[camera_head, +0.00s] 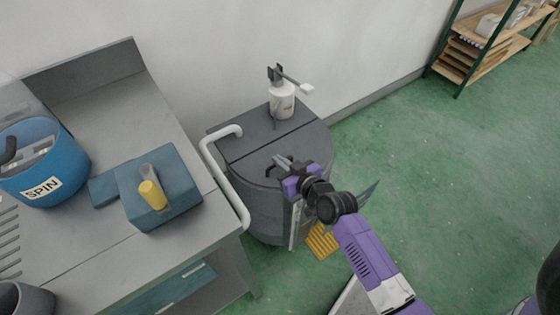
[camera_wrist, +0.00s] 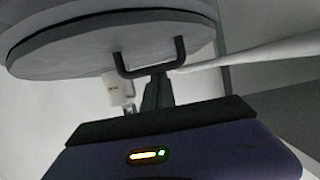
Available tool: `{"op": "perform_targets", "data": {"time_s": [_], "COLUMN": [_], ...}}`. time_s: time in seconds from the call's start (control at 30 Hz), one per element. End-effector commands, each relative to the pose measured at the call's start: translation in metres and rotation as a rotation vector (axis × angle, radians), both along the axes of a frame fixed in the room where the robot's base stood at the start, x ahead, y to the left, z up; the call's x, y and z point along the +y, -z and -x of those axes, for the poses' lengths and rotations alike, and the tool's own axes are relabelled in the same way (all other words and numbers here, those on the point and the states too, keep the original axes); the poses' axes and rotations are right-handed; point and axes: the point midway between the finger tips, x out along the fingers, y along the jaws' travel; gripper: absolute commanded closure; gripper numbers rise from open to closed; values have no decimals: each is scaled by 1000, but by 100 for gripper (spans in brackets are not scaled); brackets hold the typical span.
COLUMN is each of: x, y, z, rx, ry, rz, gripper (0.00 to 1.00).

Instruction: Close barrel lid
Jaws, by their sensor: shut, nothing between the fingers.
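The dark grey barrel (camera_head: 265,205) stands at the end of the workbench. Its lid (camera_head: 245,171) has a straight seam across it, and the front half appears to lie flat on the rim. A dark bar handle (camera_head: 271,170) sits on that front half. My gripper (camera_head: 284,163) is shut and empty, over the front half beside the handle. In the wrist view, my gripper (camera_wrist: 159,82) points toward the handle (camera_wrist: 150,71) and overlaps it; I cannot tell whether they touch. The rounded lid edge (camera_wrist: 110,62) fills the top of that view.
A white pump bottle (camera_head: 283,104) stands on the lid's rear half. A white pipe rail (camera_head: 222,180) runs between barrel and workbench (camera_head: 85,245). The bench holds a blue SPIN tub (camera_head: 40,165) and a teal block (camera_head: 165,205). Green floor is open to the right.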

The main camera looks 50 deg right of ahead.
Motion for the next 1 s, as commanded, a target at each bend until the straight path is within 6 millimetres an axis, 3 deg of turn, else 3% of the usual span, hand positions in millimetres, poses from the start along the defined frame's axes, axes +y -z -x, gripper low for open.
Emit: {"op": "perform_targets", "data": {"time_s": [0.07, 0.37, 0.43, 0.8, 1.0], "x": [1, -5, -2, 15, 21], "y": [3, -38, -33, -51, -56], "z": [1, -22, -9, 49, 67], "rx": [16, 2, 6, 1, 0], "ry": [-3, -2, -2, -2, -2], "rz": [-6, -1, -1, 0, 0], "gripper": [100, 100, 100, 100, 100]}}
